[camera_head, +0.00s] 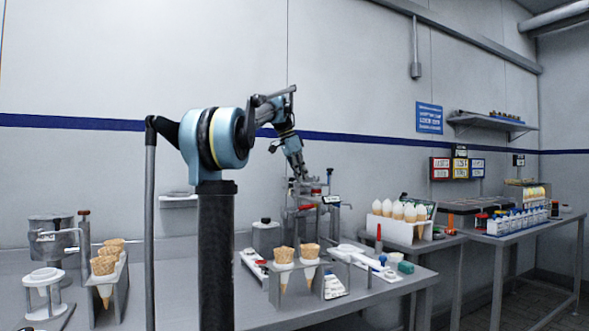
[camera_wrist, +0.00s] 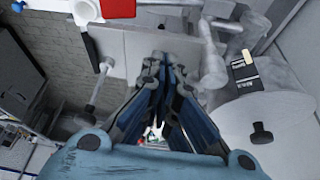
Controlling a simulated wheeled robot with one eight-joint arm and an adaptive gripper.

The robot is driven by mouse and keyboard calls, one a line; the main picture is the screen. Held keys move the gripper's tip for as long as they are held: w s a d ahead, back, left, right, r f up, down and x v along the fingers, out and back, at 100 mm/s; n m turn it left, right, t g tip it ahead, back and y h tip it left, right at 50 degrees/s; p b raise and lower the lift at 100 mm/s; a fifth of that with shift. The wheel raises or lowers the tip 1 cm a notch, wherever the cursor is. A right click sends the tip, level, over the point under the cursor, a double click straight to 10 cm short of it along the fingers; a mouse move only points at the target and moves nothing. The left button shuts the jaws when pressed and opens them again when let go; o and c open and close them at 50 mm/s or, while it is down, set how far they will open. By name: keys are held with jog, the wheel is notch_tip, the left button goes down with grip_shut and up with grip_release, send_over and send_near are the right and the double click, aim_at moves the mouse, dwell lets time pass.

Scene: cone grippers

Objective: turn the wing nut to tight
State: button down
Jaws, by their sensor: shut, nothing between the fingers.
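My gripper (camera_wrist: 164,60) is shut and empty, its two blue-and-grey fingers meeting at the tips in the wrist view. The tips are over or close to a pale grey plate (camera_wrist: 125,45) of a metal fixture; I cannot tell whether they touch it. In the head view my gripper (camera_head: 302,180) points down at the fixture (camera_head: 305,222) at the back of the table. A rod with a dark knob (camera_wrist: 82,121) crosses left of the fingers. I cannot clearly pick out the wing nut; it may be hidden by the fingers or too small.
A round white lid with a black knob (camera_wrist: 262,133) lies right of the fingers. A red block (camera_wrist: 118,8) is at the top.

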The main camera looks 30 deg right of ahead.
jog(key=shift+s+d, duration=0.2)
jog(key=shift+d, duration=0.65)
jog(key=shift+s+d, duration=0.15)
jog(key=shift+d, duration=0.7)
jog(key=shift+s+d, duration=0.25)
jog(key=shift+d, duration=0.2)
jog(key=shift+w, duration=0.15)
jog(key=shift+w+a, duration=0.2)
jog(key=shift+w, duration=0.45)
